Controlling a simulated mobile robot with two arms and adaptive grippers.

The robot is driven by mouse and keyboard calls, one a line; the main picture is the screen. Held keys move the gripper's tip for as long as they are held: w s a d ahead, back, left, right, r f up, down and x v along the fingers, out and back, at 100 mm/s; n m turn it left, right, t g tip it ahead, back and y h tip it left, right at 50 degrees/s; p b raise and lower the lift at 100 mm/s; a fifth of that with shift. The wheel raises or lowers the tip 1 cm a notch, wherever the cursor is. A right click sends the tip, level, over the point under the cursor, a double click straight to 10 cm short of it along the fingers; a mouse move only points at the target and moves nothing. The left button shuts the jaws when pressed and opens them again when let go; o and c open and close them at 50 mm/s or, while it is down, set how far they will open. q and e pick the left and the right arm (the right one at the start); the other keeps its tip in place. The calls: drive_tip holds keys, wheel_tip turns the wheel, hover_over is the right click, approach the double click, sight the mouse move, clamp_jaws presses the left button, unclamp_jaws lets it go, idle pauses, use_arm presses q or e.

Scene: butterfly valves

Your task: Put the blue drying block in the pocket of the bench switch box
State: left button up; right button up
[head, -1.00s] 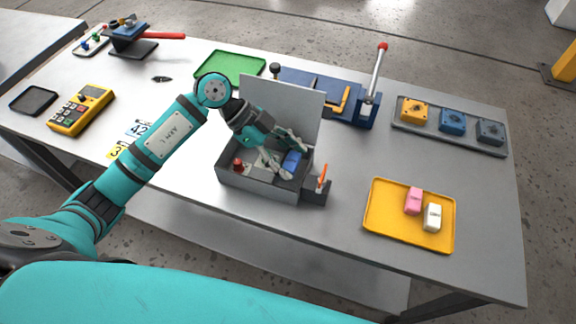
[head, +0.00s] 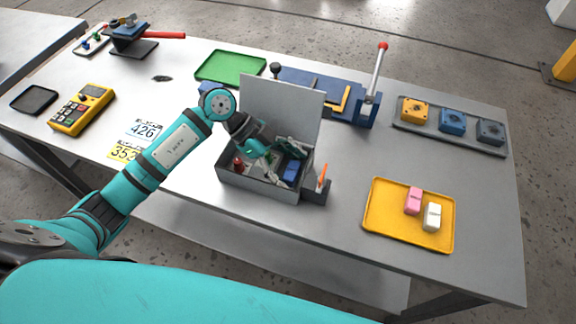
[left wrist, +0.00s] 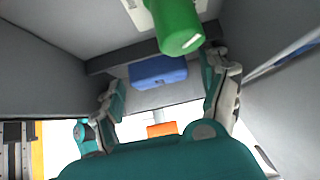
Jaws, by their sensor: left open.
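The blue drying block (head: 291,170) sits low in the right-hand part of the open grey switch box (head: 247,184). In the left wrist view the block (left wrist: 158,71) lies between a dark divider and the box wall, in what looks like the pocket. My left gripper (head: 280,157) is inside the box, open, with its fingers apart. In the left wrist view the fingers (left wrist: 163,76) are spread to either side of the block, with gaps visible. The block's underside is hidden. My right gripper is not in view.
The raised lid (head: 285,105) stands behind my gripper. A green cylinder (left wrist: 178,28) and a red knob (head: 238,163) are inside the box. An orange upright piece (head: 323,177) stands at its right side. A yellow tray (head: 388,231) holds pink and white blocks.

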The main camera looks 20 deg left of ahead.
use_arm(q)
drive_tip(key=shift+r, duration=0.25)
drive_tip(key=b+v, duration=0.1)
drive_tip(key=v, duration=1.1)
